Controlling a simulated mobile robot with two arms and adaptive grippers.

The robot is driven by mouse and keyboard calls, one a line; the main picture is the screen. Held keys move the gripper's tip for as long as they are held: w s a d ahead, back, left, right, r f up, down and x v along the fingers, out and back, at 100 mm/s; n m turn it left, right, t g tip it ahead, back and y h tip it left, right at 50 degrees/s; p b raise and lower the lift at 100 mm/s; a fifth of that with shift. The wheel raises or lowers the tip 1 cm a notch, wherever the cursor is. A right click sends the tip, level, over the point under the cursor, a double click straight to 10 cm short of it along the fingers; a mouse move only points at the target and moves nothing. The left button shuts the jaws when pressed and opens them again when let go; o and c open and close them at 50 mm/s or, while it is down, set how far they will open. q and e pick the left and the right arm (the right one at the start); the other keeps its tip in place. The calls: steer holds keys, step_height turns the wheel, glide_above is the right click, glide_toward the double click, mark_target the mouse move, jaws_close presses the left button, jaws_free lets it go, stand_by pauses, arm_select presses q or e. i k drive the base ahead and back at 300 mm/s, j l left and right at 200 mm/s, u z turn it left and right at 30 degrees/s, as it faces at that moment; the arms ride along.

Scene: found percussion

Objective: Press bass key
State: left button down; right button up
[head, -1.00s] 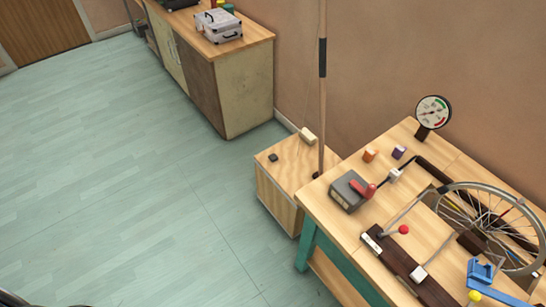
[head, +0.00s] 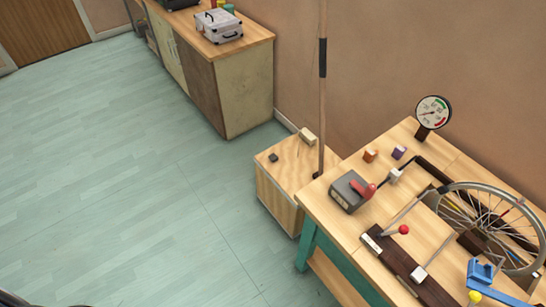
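A low wooden box (head: 285,211) stands on the floor at the left end of the workbench. A tall pole (head: 322,110) rises beside it, with a dark sleeve partway up and a thin string. On the box top are a cream block (head: 306,136) at the back and a small dark block (head: 273,157) near the left edge. No key is clearly labelled, so I cannot tell which part is the bass key. Neither of my grippers is in the head view.
The workbench (head: 325,219) holds a grey box with a red lever (head: 351,191), a red-knobbed lever (head: 403,229), a spoked wheel (head: 533,218), a gauge (head: 433,112) and a blue device (head: 482,272). A cabinet (head: 250,92) with a silver case (head: 219,26) stands behind. Floor at left is clear.

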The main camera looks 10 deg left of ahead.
mark_target(273, 157)
steer(key=i+j+z, duration=0.1)
steer(key=z, duration=0.35)
steer(key=i+j+z, duration=0.1)
steer(key=j+z, duration=0.2)
steer(key=z, duration=0.2)
steer(key=i+j+z, duration=0.25)
steer(key=j, duration=1)
steer(key=j+z, duration=0.25)
steer(key=j, duration=0.95)
steer(key=k, duration=0.05)
